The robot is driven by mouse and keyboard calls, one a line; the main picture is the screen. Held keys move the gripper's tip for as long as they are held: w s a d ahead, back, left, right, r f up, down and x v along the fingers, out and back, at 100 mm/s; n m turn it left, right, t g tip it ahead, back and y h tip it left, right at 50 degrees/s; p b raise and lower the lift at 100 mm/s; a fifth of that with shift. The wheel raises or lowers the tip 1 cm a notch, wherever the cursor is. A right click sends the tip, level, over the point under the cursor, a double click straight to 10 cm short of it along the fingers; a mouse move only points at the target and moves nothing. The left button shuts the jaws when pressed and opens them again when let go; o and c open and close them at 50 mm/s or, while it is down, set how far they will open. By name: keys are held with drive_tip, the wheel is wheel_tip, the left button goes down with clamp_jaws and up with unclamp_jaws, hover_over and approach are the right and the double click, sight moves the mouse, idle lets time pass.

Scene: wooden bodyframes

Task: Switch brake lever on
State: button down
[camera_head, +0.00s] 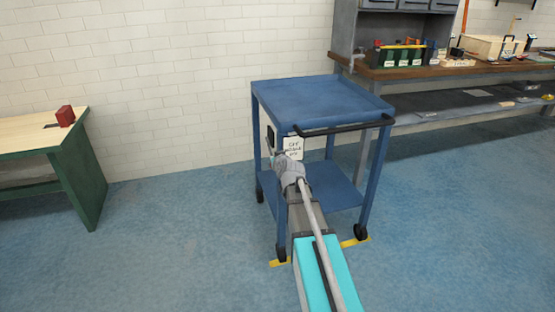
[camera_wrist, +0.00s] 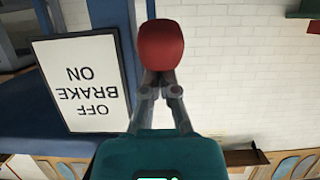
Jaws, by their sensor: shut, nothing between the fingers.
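The brake lever's red knob (camera_wrist: 161,45) shows in the wrist view, right at the tips of my gripper (camera_wrist: 160,76). My gripper is shut with nothing between its fingers. The knob overlaps the fingertips in the picture; I cannot tell whether they touch it. The lever's shaft is hidden. The white brake sign (camera_wrist: 82,82) appears upside down to the left, and the knob lies level with its ON end in this view. In the head view, the sign (camera_head: 293,147) hangs on the blue cart (camera_head: 312,90), and my arm reaches to the cart's left front side.
A wooden-topped green table (camera_head: 30,135) with a red item (camera_head: 65,116) stands at the left. A workbench (camera_head: 465,70) with tools is behind at the right. Yellow floor marks (camera_head: 355,241) lie by the cart's wheels. The blue floor between table and cart is clear.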

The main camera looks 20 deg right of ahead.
drive_tip(key=shift+f, duration=0.1)
drive_tip(key=shift+r, duration=0.2)
drive_tip(key=r+p, duration=0.1)
drive_tip(key=s+r+p, duration=0.2)
drive_tip(key=p, duration=0.1)
drive_tip(key=shift+a+r, duration=0.15)
drive_tip(key=shift+r, duration=0.2)
drive_tip(key=f+p+v, duration=0.1)
drive_tip(key=p+v, duration=0.1)
drive_tip(key=v, duration=0.7)
drive_tip(key=shift+s, duration=0.55)
drive_tip(key=s+a+f+n+g+y, duration=0.1)
drive_tip(key=s+a+f+g, duration=0.25)
drive_tip(key=a, duration=0.25)
drive_tip(key=s+a+f+g+y, duration=0.2)
drive_tip(key=s+a+f+g, duration=0.1)
drive_tip(key=a+f, duration=0.2)
drive_tip(key=s+a+f+g+h, duration=0.25)
drive_tip(key=s+a+g, duration=0.25)
drive_tip(key=s+g, duration=0.45)
wheel_tip(320, 180, up, 30)
drive_tip(key=s+t+p, duration=0.1)
drive_tip(key=t+p, duration=0.1)
drive_tip(key=p, duration=2.9)
drive_tip(key=shift+s+f+y, duration=0.2)
drive_tip(key=shift+f+y, duration=0.05)
drive_tip(key=shift+y, duration=0.1)
